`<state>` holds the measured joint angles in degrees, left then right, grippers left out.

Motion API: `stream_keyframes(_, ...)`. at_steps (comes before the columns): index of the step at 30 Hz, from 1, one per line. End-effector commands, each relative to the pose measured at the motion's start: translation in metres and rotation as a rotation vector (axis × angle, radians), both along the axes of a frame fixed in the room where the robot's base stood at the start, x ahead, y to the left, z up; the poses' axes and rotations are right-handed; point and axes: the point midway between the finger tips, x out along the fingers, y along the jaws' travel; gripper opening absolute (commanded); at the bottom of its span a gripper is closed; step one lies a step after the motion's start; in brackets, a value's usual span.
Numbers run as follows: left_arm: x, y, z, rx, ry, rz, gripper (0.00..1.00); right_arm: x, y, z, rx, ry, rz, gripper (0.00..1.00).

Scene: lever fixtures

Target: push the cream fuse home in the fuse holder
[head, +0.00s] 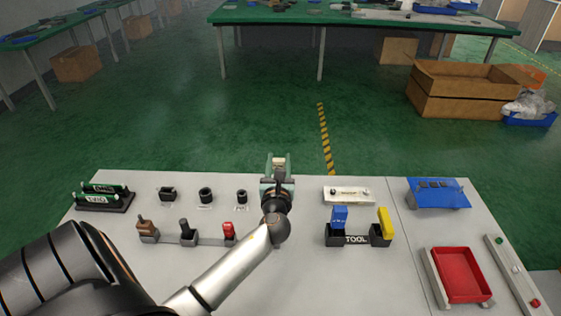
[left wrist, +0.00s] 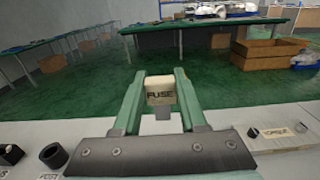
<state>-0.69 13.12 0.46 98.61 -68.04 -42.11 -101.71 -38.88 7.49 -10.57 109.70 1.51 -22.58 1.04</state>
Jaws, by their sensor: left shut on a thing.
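My left gripper (head: 279,168) is at the far edge of the grey bench, right of the row of black sockets. It is shut on the cream fuse (left wrist: 160,92), which stands between the two green fingers with its FUSE lettering facing the camera. The fuse's top also shows in the head view (head: 279,161). In the left wrist view a small grey piece (left wrist: 162,113) shows just below the fuse; I cannot tell what it belongs to. I cannot make out the fuse holder or how deep the fuse sits. My right gripper is not in view.
Black sockets (head: 206,195) stand left of my gripper. A white labelled plate (head: 348,195) lies to its right. A TOOL rack (head: 356,240) holds blue and yellow pieces. A red tray (head: 463,274) and a blue stand (head: 437,193) are farther right. The front middle bench is partly clear.

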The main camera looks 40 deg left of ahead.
Motion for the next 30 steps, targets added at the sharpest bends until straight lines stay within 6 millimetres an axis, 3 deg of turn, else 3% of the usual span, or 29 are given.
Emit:
stream_keyframes(18, 0.000, 0.000, 0.001, -0.001, 0.002, 0.002, 0.00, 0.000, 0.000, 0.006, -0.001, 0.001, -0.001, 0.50)
stream_keyframes(30, 0.000, 0.000, -0.038, 0.000, 0.000, 0.002, 0.00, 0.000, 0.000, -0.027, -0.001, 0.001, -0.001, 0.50)
